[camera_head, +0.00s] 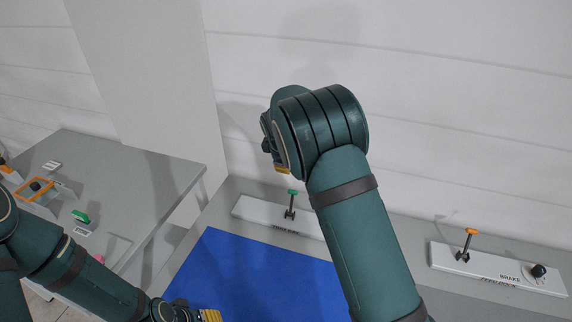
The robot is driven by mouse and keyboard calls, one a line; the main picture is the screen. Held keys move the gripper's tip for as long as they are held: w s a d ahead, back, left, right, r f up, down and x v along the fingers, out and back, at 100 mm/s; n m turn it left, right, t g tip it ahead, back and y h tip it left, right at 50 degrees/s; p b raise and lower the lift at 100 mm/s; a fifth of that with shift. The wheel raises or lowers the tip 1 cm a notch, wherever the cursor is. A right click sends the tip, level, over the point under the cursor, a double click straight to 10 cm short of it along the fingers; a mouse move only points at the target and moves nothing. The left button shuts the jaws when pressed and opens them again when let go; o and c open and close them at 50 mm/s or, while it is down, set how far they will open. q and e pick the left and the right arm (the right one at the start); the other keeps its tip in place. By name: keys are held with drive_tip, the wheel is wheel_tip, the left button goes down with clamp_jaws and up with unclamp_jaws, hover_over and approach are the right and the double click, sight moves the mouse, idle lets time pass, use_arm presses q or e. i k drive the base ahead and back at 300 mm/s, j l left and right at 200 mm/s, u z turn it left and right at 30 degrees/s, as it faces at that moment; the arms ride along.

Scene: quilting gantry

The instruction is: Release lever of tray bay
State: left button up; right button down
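A lever with a green grip (292,192) stands roughly upright on a white plate (252,209) at the back of the bench. The plate's small label is hard to read, and my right arm hides the plate's right end. My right gripper (279,165) is mostly hidden behind its own wrist; a dark part and a yellowish tip show above and slightly left of the green grip, apart from it in the picture. My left gripper (208,315) is at the bottom edge, partly cut off, with yellow finger pads over the blue mat. Neither gripper's opening can be made out.
A second white plate (480,271) at the right holds an orange-tipped lever (468,240) and a black knob (538,270) by the word BRAKE. The blue mat (250,275) is otherwise bare. A grey table (130,170) at the left holds an orange frame (45,190) and a green block (81,216).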

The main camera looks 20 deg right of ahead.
sight(292, 192)
drive_tip(key=k, duration=1)
